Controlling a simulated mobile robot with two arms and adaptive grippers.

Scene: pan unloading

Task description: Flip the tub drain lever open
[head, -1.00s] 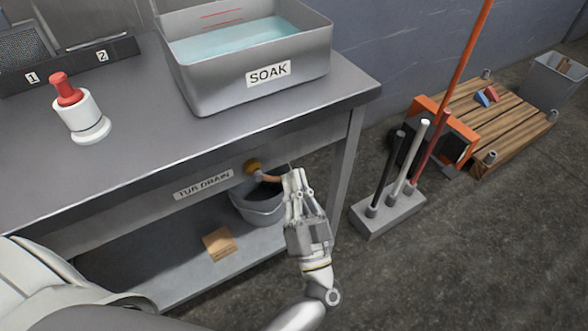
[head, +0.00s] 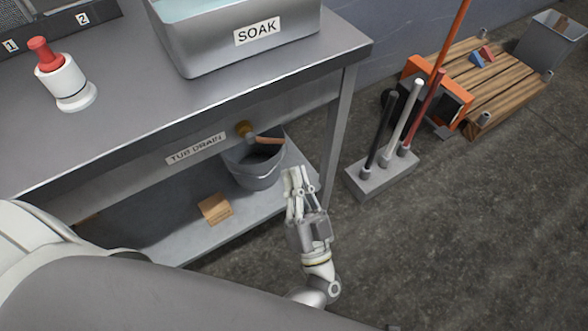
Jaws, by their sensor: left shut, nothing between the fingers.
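The tub drain lever is a brass fitting (head: 244,128) on the table's front with a copper-coloured handle (head: 269,140) pointing right, roughly level. It sits just right of the label reading TUB DRAIN (head: 195,149), above a grey bucket (head: 256,172). The metal tub marked SOAK (head: 225,40) stands on the table above. My left gripper (head: 297,177) is shut and empty, its fingers pointing up in the picture. It is below and right of the handle, with a visible gap between them. My right gripper is not in view.
A red-and-white bottle (head: 58,75) stands on the table (head: 135,95). A cardboard-coloured block (head: 215,209) lies on the lower shelf. The table leg (head: 337,135) and a holder with several handles (head: 382,176) are right of my gripper. Open floor lies lower right.

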